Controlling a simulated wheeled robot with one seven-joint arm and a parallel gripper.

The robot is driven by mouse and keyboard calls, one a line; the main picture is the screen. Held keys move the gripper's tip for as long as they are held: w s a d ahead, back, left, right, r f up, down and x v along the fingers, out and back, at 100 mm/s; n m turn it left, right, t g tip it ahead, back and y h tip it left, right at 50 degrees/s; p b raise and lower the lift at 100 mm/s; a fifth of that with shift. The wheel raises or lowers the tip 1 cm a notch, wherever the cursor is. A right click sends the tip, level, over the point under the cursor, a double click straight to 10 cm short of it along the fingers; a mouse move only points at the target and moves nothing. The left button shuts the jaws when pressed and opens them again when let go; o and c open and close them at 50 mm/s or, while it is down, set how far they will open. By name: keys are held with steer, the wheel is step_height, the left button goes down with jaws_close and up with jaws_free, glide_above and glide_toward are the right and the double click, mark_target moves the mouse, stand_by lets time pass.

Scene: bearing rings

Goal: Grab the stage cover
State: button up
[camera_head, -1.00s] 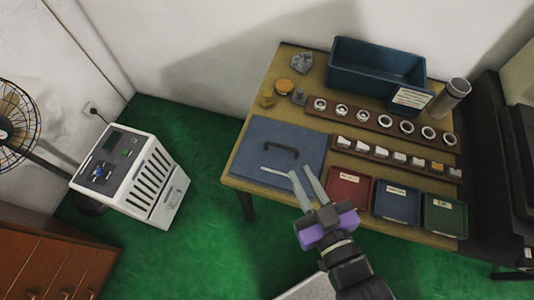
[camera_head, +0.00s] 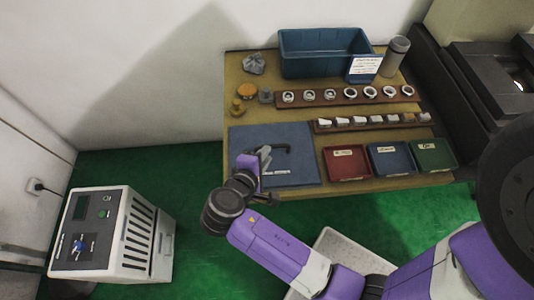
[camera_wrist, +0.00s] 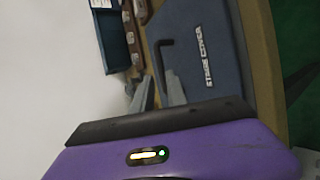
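The stage cover (camera_head: 300,165) is a flat blue panel with a black bar handle (camera_head: 281,147) and a white label. It lies on the left front of the table. In the wrist view, the cover (camera_wrist: 210,45) carries the words STAGE COVER, and its handle (camera_wrist: 161,62) stands just beyond the fingertips, roughly in line with the gap. My gripper (camera_head: 263,157) is over the cover's left part, by the handle's left end. In the wrist view, my gripper (camera_wrist: 160,88) shows two grey fingers apart with nothing between them. Contact with the handle cannot be told.
The wooden table (camera_head: 240,90) also holds a blue bin (camera_head: 325,65), two racks of rings and blocks, and a grey cylinder (camera_head: 396,55). Red (camera_head: 347,163), blue (camera_head: 391,160) and green (camera_head: 433,155) trays line the front right. A white machine (camera_head: 110,235) stands left.

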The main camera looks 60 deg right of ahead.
mark_target(273, 150)
steer(key=x, duration=0.7)
steer(key=shift+w+d+f, duration=0.1)
steer(key=shift+w+f, duration=0.1)
steer(key=shift+f, duration=0.05)
steer(key=shift+c, duration=0.2)
jaws_close()
steer(key=shift+r, duration=0.1)
stand_by(0.9)
